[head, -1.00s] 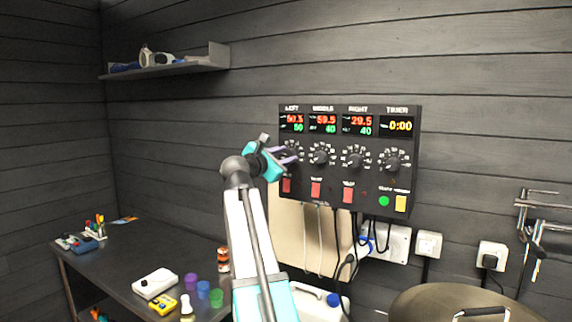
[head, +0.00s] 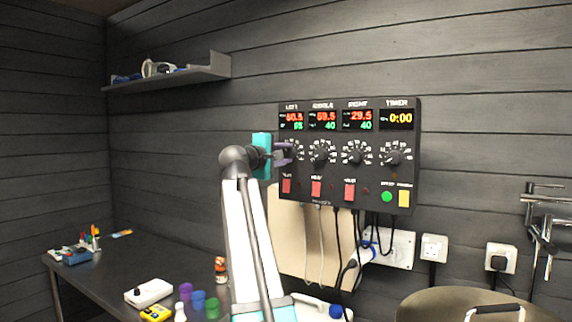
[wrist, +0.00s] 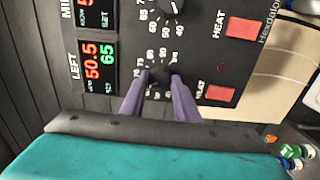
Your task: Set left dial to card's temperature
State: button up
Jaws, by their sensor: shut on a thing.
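The dark control panel (head: 340,182) hangs on the wall. Its left dial (wrist: 161,74) sits under the LEFT display, with a printed number ring around it. My gripper (head: 288,153) is shut on this dial; in the wrist view its two purple fingers (wrist: 157,88) hold the knob from both sides. The left display (wrist: 98,55) reads 50.5 in red and 65 in green, SET. In the head view, my fingers mostly hide the left dial. I see no card with a readable temperature.
The middle dial (head: 320,154), right dial (head: 354,155) and timer dial (head: 392,157) stand in a row beside it. Red heat switches (head: 316,189) sit below. A dark table (head: 100,273) with small items is at lower left, and a round lid (head: 445,306) at lower right.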

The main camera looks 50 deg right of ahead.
jog(key=m+b, duration=0.4)
jog(key=m, duration=0.1)
jog(key=shift+f+m, duration=0.1)
jog(key=shift+m, duration=0.2)
dwell(0.4)
jog(key=o, duration=1)
jog(key=shift+o, duration=0.2)
jog(key=shift+a, duration=0.1)
jog(key=b+v, duration=0.2)
jog(key=v, duration=1.1)
jog(key=shift+a, duration=0.35)
